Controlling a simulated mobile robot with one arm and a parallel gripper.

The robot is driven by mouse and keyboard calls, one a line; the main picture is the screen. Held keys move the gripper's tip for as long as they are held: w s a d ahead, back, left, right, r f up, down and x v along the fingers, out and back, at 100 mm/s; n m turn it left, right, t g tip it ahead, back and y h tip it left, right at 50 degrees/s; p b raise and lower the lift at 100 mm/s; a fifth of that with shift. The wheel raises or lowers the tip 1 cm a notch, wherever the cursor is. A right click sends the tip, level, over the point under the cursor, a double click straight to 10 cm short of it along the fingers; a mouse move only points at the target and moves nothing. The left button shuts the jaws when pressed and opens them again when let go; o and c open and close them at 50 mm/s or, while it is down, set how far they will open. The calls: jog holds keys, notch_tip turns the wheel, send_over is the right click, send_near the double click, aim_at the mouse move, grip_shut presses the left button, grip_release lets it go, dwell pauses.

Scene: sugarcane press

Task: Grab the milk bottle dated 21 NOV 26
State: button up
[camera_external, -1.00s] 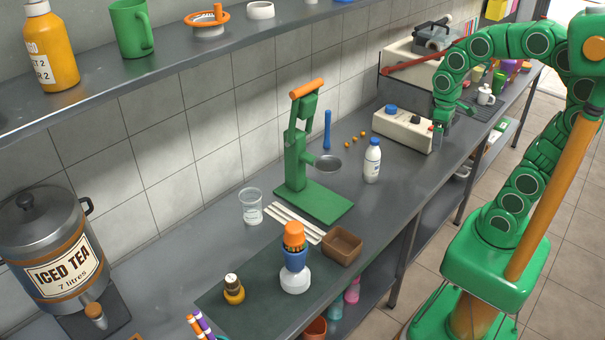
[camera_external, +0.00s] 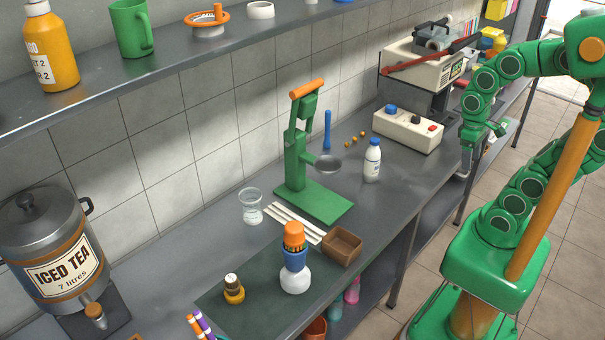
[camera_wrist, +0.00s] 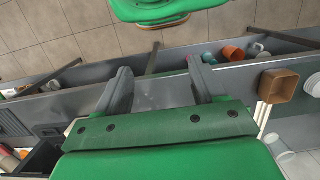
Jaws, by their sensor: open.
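A white milk bottle (camera_external: 372,160) stands upright on the grey counter, right of the green press. Its label is too small for me to read the date. My gripper (camera_external: 466,160) points down near the counter's front edge, to the right of the bottle and apart from it. In the wrist view my gripper (camera_wrist: 160,68) is open and empty, its fingers over the front edge of the counter. I cannot make out the bottle in the wrist view.
The green press (camera_external: 300,160) stands left of the bottle. A white box with knobs (camera_external: 407,130) sits behind it to the right. A brown open box (camera_external: 342,246) is near the front edge. The counter between bottle and front edge is clear.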

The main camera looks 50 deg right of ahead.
aim_at(371, 146)
jog(key=w+d+f+n+t+h, duration=0.1)
jog(key=w+d+t, duration=0.2)
jog(key=w+d, duration=0.45)
jog(key=w+d+f+t+h, duration=0.2)
jog(key=w+d, duration=0.3)
jog(key=w, duration=0.6)
jog(key=w+d+f+n+t+h, duration=0.1)
jog(key=w+d+t, duration=0.2)
jog(key=w+d, duration=0.45)
jog(key=w+a+f+n+t+y, duration=0.3)
jog(key=w+a+f+n+y, duration=0.15)
jog(key=w, duration=0.55)
jog(key=shift+w+a+f+n+y, duration=0.1)
jog(key=shift+a+f+n+y, duration=0.5)
jog(key=shift+a+y, duration=1.4)
jog(key=shift+w+a+f+n+y, duration=0.2)
jog(key=shift+a+f+y, duration=0.75)
jog(key=shift+a, duration=2.05)
jog(key=shift+s+a+f+n+y, duration=0.1)
jog(key=shift+a+f+n+y, duration=0.45)
jog(key=shift+a+y, duration=1.5)
jog(key=shift+w+a+f+h, duration=0.2)
jog(key=shift+a+f+h, duration=0.1)
jog(key=shift+a, duration=0.1)
jog(key=shift+w+a+f+h, duration=0.15)
jog(key=shift+w+a+h, duration=0.1)
jog(key=shift+a, duration=0.1)
jog(key=shift+c, duration=0.3)
